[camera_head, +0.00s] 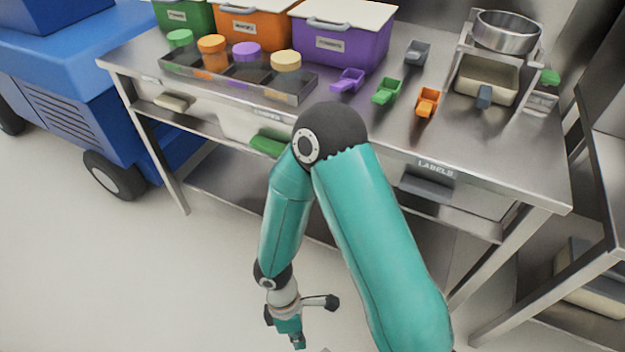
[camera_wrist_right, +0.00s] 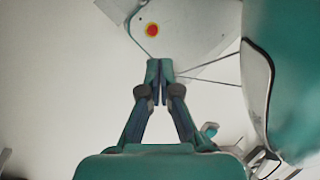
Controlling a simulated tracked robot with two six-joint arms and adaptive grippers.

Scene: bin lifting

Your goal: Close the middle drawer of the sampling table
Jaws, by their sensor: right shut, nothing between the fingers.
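The sampling table (camera_head: 150,66) is a steel bench with a row of drawers under its top. The middle drawer (camera_head: 238,122) has a pale front and a green handle (camera_head: 267,144). My right arm covers part of it, and I cannot tell how far it stands out. My right gripper (camera_head: 296,342) is low over the floor in front of the table, below and apart from the drawer. In the right wrist view its fingers (camera_wrist_right: 160,72) are together with nothing between them. My left gripper is not in view.
The left drawer has a beige handle (camera_head: 172,102), the drawer marked LABELS a grey one (camera_head: 426,187). Lidded bins, including a purple one (camera_head: 345,48), a jar tray (camera_head: 295,97), scoops and a sieve stand (camera_head: 505,35) are on top. A blue vehicle (camera_head: 50,75) stands left. Front floor is clear.

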